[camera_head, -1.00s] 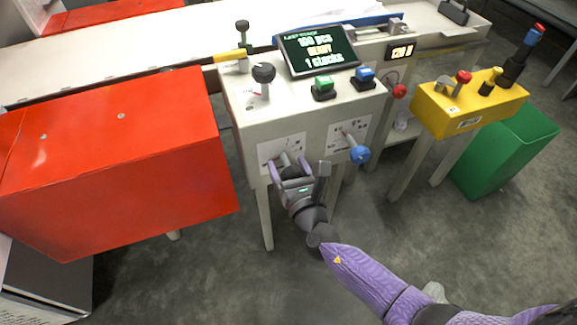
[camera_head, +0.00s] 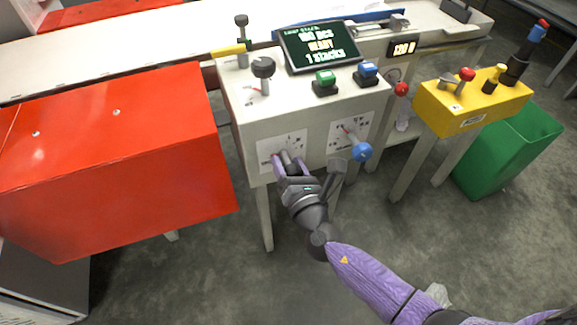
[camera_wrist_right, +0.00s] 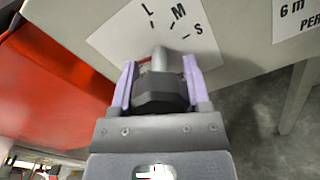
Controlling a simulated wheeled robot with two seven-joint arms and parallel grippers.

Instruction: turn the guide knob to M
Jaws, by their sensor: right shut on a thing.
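The guide knob (camera_wrist_right: 160,92) is a dark grey grip on a metal shaft, on a white label plate (camera_wrist_right: 112,38) with the letters L, M and S. A bit of red pointer shows left of the shaft in the wrist view; the knob partly hides it, so its exact setting is hard to read. My right gripper (camera_wrist_right: 160,85) is shut on the knob, one purple finger on each side. In the head view the right gripper (camera_head: 288,162) is at the left plate on the cabinet's front. My left gripper is not in view.
A blue-ended lever (camera_head: 361,152) sticks out just right of my gripper. A red box (camera_head: 110,150) stands left of the cabinet (camera_head: 240,105). A yellow control box (camera_head: 470,110) and green bin (camera_head: 510,150) are at right. Open floor lies in front.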

